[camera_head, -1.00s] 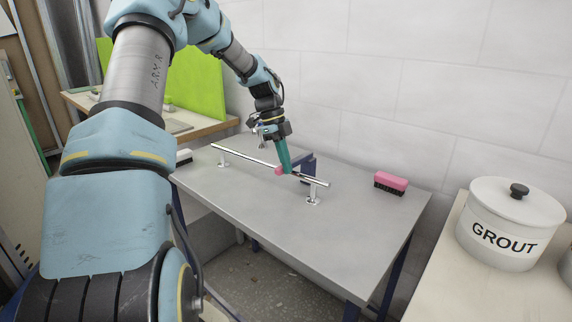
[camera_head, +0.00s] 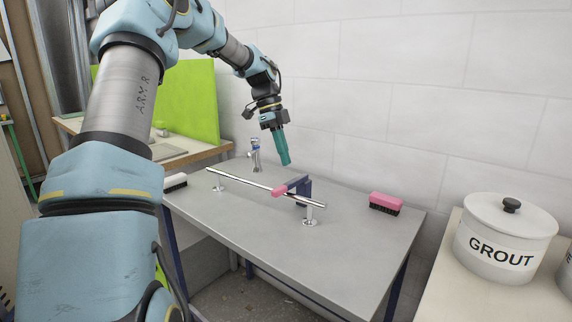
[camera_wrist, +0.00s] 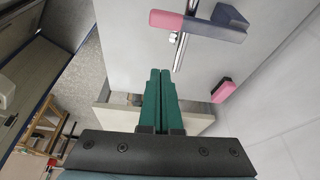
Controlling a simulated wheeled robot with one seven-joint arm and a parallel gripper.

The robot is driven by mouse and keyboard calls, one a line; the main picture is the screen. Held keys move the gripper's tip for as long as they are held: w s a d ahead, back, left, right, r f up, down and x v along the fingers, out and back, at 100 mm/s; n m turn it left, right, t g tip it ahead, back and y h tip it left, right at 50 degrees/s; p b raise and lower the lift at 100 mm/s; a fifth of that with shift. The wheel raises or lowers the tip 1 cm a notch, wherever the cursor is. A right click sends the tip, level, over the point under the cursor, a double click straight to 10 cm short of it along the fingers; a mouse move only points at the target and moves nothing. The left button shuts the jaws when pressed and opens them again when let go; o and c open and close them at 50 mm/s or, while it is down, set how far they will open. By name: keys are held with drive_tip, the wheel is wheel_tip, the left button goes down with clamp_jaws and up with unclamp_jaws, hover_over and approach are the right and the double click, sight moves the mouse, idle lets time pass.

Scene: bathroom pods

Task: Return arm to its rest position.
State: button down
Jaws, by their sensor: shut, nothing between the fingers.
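My gripper (camera_head: 287,163) has green fingers pressed together and empty. It hangs in the air above the grey table, with its tips pointing down and clear of everything. The green fingers also show in the wrist view (camera_wrist: 160,75), side by side with nothing between them. My arm reaches from the left of the head view over the back of the table.
A grout pot (camera_head: 500,240) stands right.

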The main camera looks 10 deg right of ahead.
drive_tip(key=s+a+f+n+t+y, duration=0.1)
drive_tip(key=s+a+f+n, duration=0.3)
drive_tip(key=s+a+n, duration=0.6)
drive_tip(key=s+a+f+n+t+y, duration=0.1)
drive_tip(key=s+a+f+n+t, duration=0.2)
drive_tip(key=s+a+n, duration=0.7)
drive_tip(key=a+f+n, duration=0.1)
drive_tip(key=a+n, duration=0.2)
drive_tip(key=n, duration=0.3)
drive_tip(key=shift+s+f, duration=0.15)
drive_tip(key=shift+s, duration=0.15)
